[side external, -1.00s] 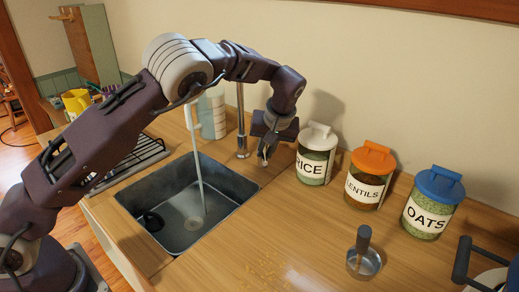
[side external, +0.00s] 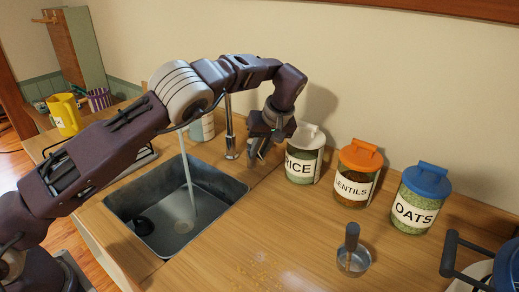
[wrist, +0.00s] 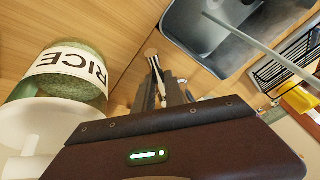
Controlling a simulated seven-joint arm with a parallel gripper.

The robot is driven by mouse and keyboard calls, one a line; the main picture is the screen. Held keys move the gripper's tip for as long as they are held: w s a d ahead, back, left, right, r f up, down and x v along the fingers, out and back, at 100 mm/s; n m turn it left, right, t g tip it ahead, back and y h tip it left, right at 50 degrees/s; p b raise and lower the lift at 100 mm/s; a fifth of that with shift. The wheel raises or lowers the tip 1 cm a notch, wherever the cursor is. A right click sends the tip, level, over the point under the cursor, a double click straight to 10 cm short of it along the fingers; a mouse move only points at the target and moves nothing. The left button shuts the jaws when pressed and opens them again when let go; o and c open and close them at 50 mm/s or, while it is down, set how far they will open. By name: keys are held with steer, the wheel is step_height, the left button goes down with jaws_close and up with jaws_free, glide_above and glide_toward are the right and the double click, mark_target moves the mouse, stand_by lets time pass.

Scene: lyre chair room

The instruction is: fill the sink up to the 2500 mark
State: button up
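The grey metal sink (side external: 130,204) is set into the wooden counter. I cannot make out a water level or any 2500 mark. The tall metal tap (side external: 229,130) stands at the sink's back right, its top hidden behind my arm. My gripper (side external: 257,149) points down just right of the tap. In the wrist view its fingers (wrist: 158,88) are close together around or beside a thin pale piece with a brown tip; I cannot tell whether they grip it.
The RICE jar (side external: 303,165) stands close right of my gripper, then the LENTILS jar (side external: 355,188) and OATS jar (side external: 412,213). A yellow jug (side external: 66,115) is at far left. The counter right of the sink is mostly clear.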

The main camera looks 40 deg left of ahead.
steer(key=o, duration=0.4)
steer(key=shift+o, duration=0.2)
steer(key=shift+r, duration=0.1)
steer(key=v, duration=0.7)
stand_by(6.6)
